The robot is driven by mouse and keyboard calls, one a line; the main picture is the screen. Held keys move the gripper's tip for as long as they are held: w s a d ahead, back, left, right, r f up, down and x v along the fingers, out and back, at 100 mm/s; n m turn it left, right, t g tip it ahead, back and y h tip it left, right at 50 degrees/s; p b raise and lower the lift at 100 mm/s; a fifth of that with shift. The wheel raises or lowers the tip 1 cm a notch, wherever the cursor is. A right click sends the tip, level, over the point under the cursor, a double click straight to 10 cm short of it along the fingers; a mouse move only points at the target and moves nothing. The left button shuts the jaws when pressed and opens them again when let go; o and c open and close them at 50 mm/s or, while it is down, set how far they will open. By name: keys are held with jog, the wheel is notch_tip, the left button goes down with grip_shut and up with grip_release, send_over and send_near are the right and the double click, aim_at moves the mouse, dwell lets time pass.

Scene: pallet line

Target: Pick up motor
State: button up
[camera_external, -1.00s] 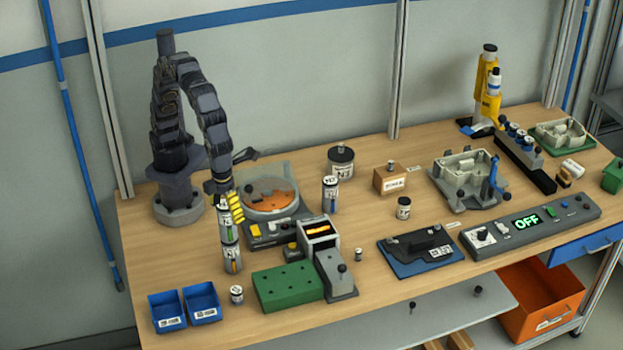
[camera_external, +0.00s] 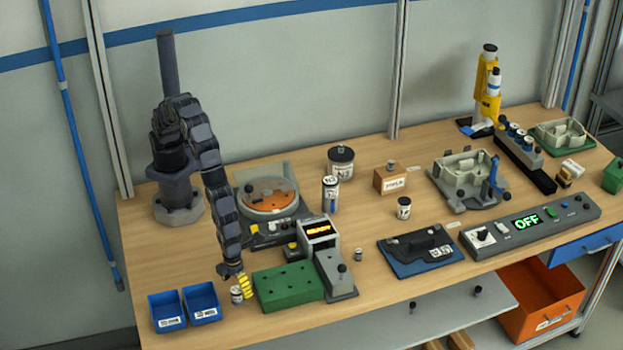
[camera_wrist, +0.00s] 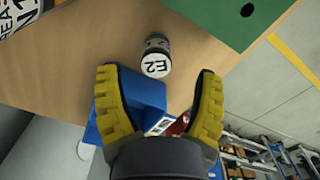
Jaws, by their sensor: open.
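A small cylinder (camera_external: 237,297) with a pale label and dark top stands on the bench, right of the blue bins; I cannot tell for sure that it is the motor. In the wrist view this cylinder, marked "E2" (camera_wrist: 156,62), lies just beyond the fingertips, between their lines. My gripper (camera_external: 245,286) is beside and slightly above it in the external view, partly overlapping it. In the wrist view my gripper (camera_wrist: 158,76) is open and empty, with a yellow finger on each side.
Two blue bins (camera_external: 185,322) sit at the front left edge. A green block (camera_external: 288,287) is close on the right, beside a grey machine (camera_external: 335,273). A labelled "grease" cylinder (camera_wrist: 20,14) is at the wrist view's upper left.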

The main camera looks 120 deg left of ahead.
aim_at(236, 290)
notch_tip(236, 290, down, 5)
jog(key=shift+s+a, duration=0.1)
jog(key=shift+s, duration=0.05)
grip_shut()
